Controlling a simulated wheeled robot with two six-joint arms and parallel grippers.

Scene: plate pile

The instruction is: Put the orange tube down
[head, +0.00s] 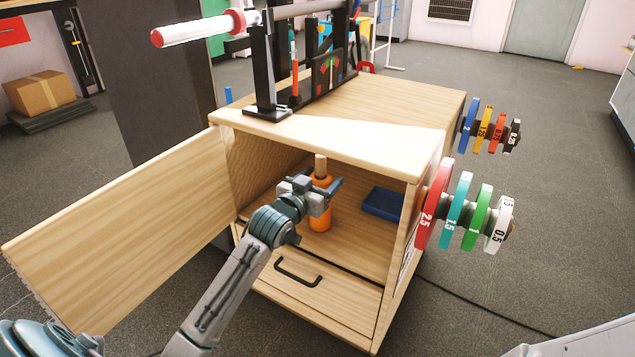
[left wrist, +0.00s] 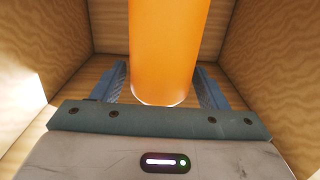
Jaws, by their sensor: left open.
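The orange tube (head: 318,218) stands upright on the floor of the open cabinet compartment, with a tan stick-like top above it. My left gripper (head: 325,192) is at the tube inside the compartment opening. In the left wrist view the orange tube (left wrist: 168,50) rises between the two blue-grey fingers of the left gripper (left wrist: 165,85). The fingers are open, with a gap showing on both sides of the tube. The gripper hides part of the tube's middle in the head view. My right gripper is not in view.
The wooden cabinet (head: 400,100) has its door (head: 120,235) swung open to the left. A blue tray (head: 382,203) lies right of the tube inside. A closed drawer (head: 315,290) is below. Coloured weight plates (head: 433,205) hang on the right side. A barbell (head: 205,27) rests on top.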

